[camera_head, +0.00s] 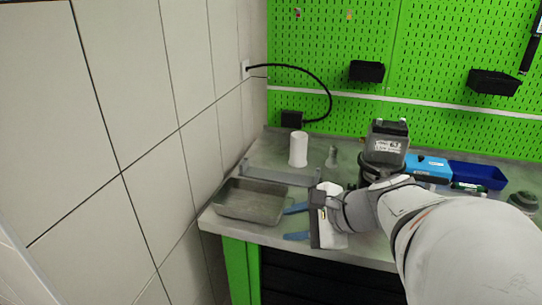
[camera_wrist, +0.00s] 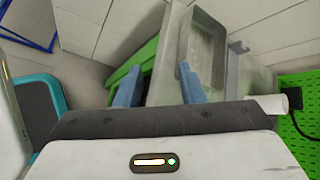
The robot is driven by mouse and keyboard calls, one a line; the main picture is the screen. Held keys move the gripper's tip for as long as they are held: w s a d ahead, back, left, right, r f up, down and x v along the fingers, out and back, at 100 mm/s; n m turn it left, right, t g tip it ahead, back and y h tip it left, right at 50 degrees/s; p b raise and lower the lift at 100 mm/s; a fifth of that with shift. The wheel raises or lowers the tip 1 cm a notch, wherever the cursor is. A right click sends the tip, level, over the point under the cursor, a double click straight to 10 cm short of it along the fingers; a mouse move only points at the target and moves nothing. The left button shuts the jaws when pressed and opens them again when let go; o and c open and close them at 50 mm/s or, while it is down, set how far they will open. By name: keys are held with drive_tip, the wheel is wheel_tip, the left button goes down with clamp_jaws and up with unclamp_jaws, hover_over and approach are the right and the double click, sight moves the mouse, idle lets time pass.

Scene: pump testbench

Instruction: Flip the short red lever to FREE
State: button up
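The short red lever does not show in either view, and I cannot read a FREE mark anywhere. A dark grey machine (camera_head: 387,146) with a pale label stands on the bench, partly hidden behind my arm. My gripper (camera_head: 287,222) is near the bench's front edge, with its two blue fingers pointing left towards a grey tray. In the wrist view my gripper (camera_wrist: 158,88) is open, with its fingers wide apart and nothing between them. The bench edge lies beyond the fingers there.
The grey metal tray (camera_head: 231,211) sits at the bench's left corner beside the tiled wall. A white cylinder (camera_head: 298,149) and a small grey part (camera_head: 331,157) stand behind. A blue case (camera_head: 428,165) and dark blue bin (camera_head: 478,174) are to the right. A green pegboard (camera_head: 430,55) closes the back.

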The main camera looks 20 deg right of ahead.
drive_tip(key=w+d+f+m+t+h+b, duration=0.1)
drive_tip(key=d+m+t+b, duration=0.1)
drive_tip(key=d+m, duration=0.2)
drive_tip(key=w+d+f+m+t+h+b, duration=0.1)
drive_tip(key=d+f+m+t+b, duration=0.1)
drive_tip(key=d+m+t+b, duration=0.1)
drive_tip(key=w+d+f+m+t+h+b, duration=0.1)
drive_tip(key=d+f+m+t+h+b, duration=0.1)
drive_tip(key=d+m+b, duration=0.1)
drive_tip(key=shift+w+d+f+m, duration=0.1)
drive_tip(key=shift+w+d+m, duration=0.05)
drive_tip(key=shift+d+m, duration=0.85)
drive_tip(key=s+d+m+t+h+b, duration=0.1)
drive_tip(key=d+m+h, duration=0.1)
drive_tip(key=d+m, duration=0.1)
drive_tip(key=s+d+f+m+t+h+b, duration=0.1)
drive_tip(key=d+m+h+b, duration=0.1)
drive_tip(key=d, duration=0.3)
drive_tip(key=s+d+m+h+b, duration=0.1)
drive_tip(key=d+m+h+b, duration=0.1)
drive_tip(key=d+m+h, duration=0.2)
drive_tip(key=shift+s+f+m+t, duration=0.15)
drive_tip(key=shift+f+m+t, duration=0.15)
drive_tip(key=shift+m+t, duration=0.1)
drive_tip(key=b+x, duration=0.1)
drive_tip(key=x, duration=0.6)
drive_tip(key=shift+w+r, duration=0.1)
drive_tip(key=shift+w, duration=0.2)
drive_tip(key=shift+c, duration=0.2)
